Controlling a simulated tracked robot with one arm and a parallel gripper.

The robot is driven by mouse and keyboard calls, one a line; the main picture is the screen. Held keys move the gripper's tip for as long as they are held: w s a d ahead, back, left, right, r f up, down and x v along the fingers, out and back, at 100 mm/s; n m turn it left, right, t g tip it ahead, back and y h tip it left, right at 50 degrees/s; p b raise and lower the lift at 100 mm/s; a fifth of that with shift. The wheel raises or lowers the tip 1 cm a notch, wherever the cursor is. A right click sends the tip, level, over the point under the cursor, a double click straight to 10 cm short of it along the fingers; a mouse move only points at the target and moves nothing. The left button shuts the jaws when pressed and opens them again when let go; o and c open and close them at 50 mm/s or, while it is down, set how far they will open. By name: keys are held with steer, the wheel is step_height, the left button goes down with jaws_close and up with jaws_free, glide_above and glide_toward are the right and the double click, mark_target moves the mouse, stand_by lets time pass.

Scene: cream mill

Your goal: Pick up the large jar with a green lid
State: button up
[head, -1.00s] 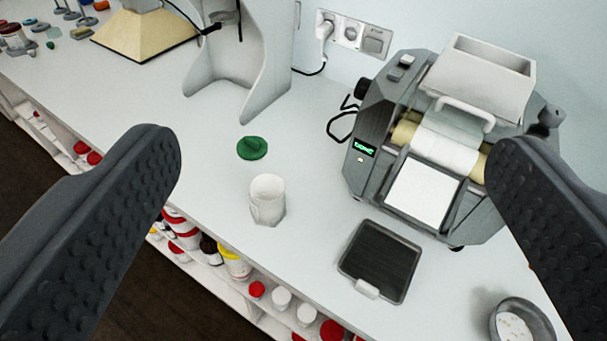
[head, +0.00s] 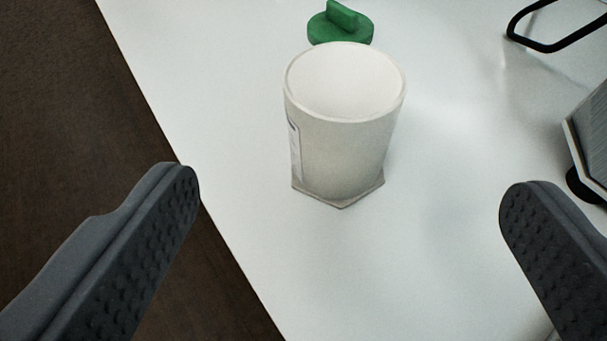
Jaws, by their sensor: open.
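A white jar (head: 345,150) stands upright on the white counter in the upper middle of the head view. It has a wide round top, a label on its left side and an angular base. The green lid (head: 341,26) lies on the counter just behind the jar, not on it. My gripper (head: 350,205) is open, with one dark studded finger at the lower left and the other at the lower right. The jar shows between and beyond the fingers, and neither finger touches it.
A grey machine (head: 592,130) shows at the right edge, with a black cable (head: 545,45) at the upper right.

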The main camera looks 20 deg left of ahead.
glide_toward(342, 71)
steer(key=shift+x, duration=1.1)
steer(key=shift+w+a+f, duration=0.25)
steer(key=shift+w+f, duration=0.05)
steer(key=shift+w, duration=0.3)
steer(key=shift+b+x, duration=0.3)
steer(key=shift+x, duration=1.85)
steer(key=c, duration=1)
